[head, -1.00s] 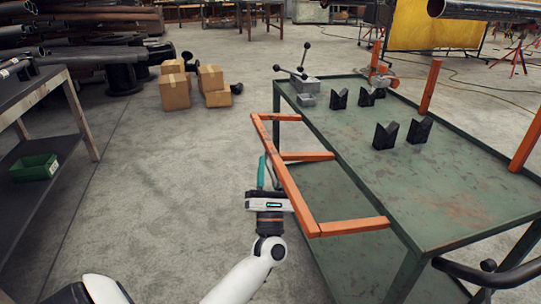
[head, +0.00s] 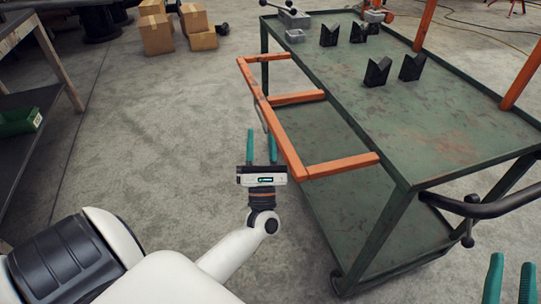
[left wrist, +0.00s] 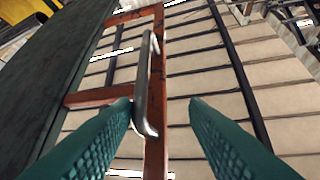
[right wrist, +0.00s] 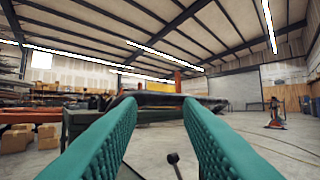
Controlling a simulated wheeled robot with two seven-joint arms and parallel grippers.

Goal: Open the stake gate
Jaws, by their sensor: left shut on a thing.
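The orange stake gate (head: 272,118) is a frame of one long rail with three crossbars, standing out from the left side of the green table (head: 400,130). A grey handle (head: 262,116) is on its long rail; it also shows in the left wrist view (left wrist: 143,90). My right gripper (head: 511,265) is open and empty at the lower right.
Black V-blocks (head: 378,71) and a grey clamp (head: 290,15) stand on the table. Orange stakes (head: 424,25) rise from its far side. A black push bar (head: 480,207) sticks out at its near end. Cardboard boxes (head: 157,35) stand at the back left. The floor left of the gate is clear.

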